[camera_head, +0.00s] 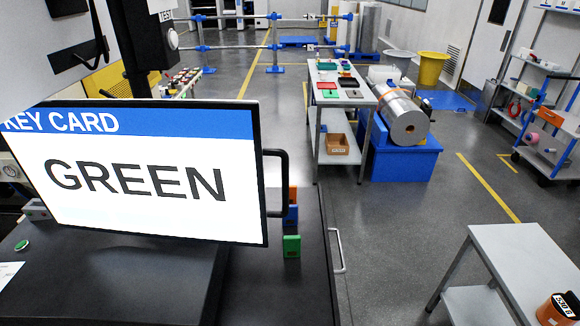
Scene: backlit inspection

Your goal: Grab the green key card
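A screen (150,216) at the left reads "KEY CARD" on a blue band and "GREEN" in large black letters. A small upright green block-like item (291,246), which may be the green key card, stands on the dark counter (290,295) just right of the screen. A blue one (291,216) and an orange one (293,193) stand in a row behind it. The screen's black side handle (284,185) is close to them and partly overlaps them in the picture. Neither of my grippers shows in the head view.
A grey metal handle (338,251) runs along the counter's right edge. Open floor (400,225) lies to the right. A small grey table (520,250) with an orange-and-black item (560,309) stands at lower right. A long table (345,85) with colored items stands farther back.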

